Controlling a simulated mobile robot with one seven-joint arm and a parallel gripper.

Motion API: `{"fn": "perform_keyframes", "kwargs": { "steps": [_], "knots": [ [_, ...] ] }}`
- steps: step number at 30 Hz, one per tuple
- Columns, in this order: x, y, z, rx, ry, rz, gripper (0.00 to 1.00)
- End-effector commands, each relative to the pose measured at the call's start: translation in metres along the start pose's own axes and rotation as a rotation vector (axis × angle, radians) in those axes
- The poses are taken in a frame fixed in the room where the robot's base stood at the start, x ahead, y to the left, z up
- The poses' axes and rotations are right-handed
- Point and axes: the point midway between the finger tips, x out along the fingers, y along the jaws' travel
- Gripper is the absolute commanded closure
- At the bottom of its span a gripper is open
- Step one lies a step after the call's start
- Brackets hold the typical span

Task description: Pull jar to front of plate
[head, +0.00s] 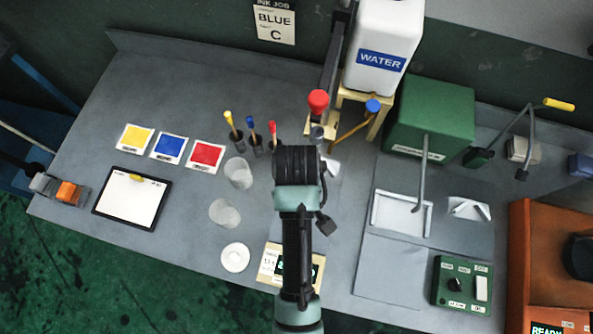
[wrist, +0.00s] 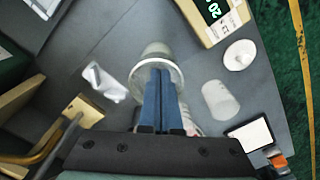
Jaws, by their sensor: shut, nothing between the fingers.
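In the wrist view my gripper (wrist: 161,75) has its two blue fingers together, with nothing between them. They point down at a clear round jar (wrist: 154,48) and overlap its rim; I cannot tell whether the tips are inside its mouth or just above. In the head view my arm hides this jar and the fingertips. Two more clear jars, one farther back (head: 238,172) and one nearer (head: 224,212), stand left of my arm. A flat grey plate (head: 385,275) lies on the bench to the right; I cannot tell whether it is the task's plate.
A white disc (head: 235,257) and a scale with a green display (head: 272,262) are near the front edge. A crumpled white piece (wrist: 103,82) lies beside the jar. Color cards, brushes, a water container (head: 383,45) and a green machine (head: 430,115) stand behind.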

Motion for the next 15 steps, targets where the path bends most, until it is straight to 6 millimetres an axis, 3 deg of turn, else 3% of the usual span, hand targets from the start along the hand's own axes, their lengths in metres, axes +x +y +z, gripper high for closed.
{"fn": "perform_keyframes", "kwargs": {
  "steps": [9,15],
  "knots": [
    [0.064,-0.001,0.001,0.000,-0.003,-0.001,1.00],
    [0.083,0.000,0.000,0.000,-0.001,0.000,1.00]
  ]
}}
